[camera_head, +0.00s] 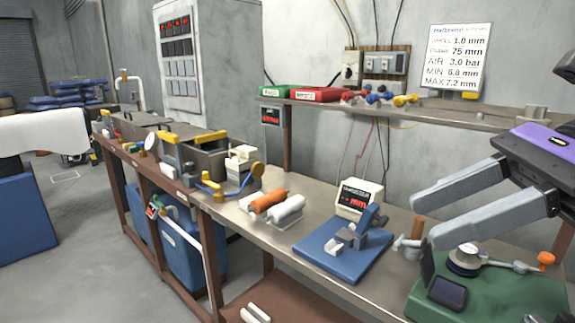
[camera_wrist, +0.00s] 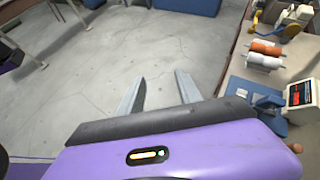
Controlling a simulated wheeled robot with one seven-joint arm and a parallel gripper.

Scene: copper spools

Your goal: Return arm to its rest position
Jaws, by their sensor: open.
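My gripper (camera_head: 432,222) is at the right of the head view, with its purple housing and two grey fingers spread apart. It is open, and nothing shows between the fingers. In the head view it appears in front of the right part of the workbench (camera_head: 225,212). In the wrist view my gripper (camera_wrist: 158,82) points over bare grey floor, with the bench to its right. A copper-orange spool (camera_head: 270,200) and a white spool (camera_head: 288,208) lie side by side on the bench, apart from the gripper.
A blue fixture (camera_head: 335,262) stands mid-bench, with a white display box (camera_head: 358,196) behind it. A green base (camera_head: 490,300) with a round dial sits near the gripper. A shelf (camera_head: 450,112) with trays runs along the wall. The floor (camera_wrist: 100,60) beside the bench is clear.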

